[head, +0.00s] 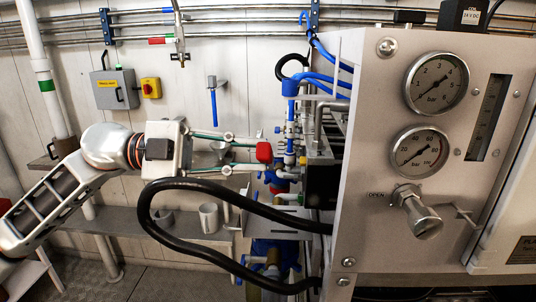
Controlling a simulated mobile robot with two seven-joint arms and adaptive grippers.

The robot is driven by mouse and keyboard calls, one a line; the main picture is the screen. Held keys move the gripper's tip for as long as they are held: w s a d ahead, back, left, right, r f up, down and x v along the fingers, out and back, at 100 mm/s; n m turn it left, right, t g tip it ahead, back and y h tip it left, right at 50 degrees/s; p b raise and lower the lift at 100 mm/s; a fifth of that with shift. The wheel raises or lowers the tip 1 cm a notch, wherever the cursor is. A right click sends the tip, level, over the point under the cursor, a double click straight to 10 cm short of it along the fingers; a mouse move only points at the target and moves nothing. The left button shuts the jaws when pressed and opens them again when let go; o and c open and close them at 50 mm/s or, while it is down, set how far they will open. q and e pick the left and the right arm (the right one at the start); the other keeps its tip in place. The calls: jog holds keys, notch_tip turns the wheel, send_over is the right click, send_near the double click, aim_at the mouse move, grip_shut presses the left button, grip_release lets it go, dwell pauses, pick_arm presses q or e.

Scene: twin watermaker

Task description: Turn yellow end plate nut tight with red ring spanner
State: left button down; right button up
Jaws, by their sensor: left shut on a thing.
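My left gripper (254,153) reaches in from the left, and its two fingers point right toward the side of the machine. A small red piece (264,152) sits between its fingertips, and the jaws are shut on it. It looks like part of the red ring spanner, but its full shape and ring end cannot be made out. The yellow end plate nut cannot be picked out among the small fittings (290,130) just right of the fingertips. Whether the red piece touches any fitting is unclear. My right gripper is not in view.
A grey panel (365,200) with two gauges and a valve handle fills the right. A thick black hose (160,190) loops below and in front of my left gripper. Blue pipes rise beside the panel.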

pick_arm(q)
jog(key=shift+d, duration=1.9)
jog(key=shift+r+p, duration=0.1)
jog(key=shift+p, duration=0.4)
jog(key=shift+p, duration=0.6)
jog(key=shift+d+p, duration=0.85)
jog(key=shift+d, duration=0.3)
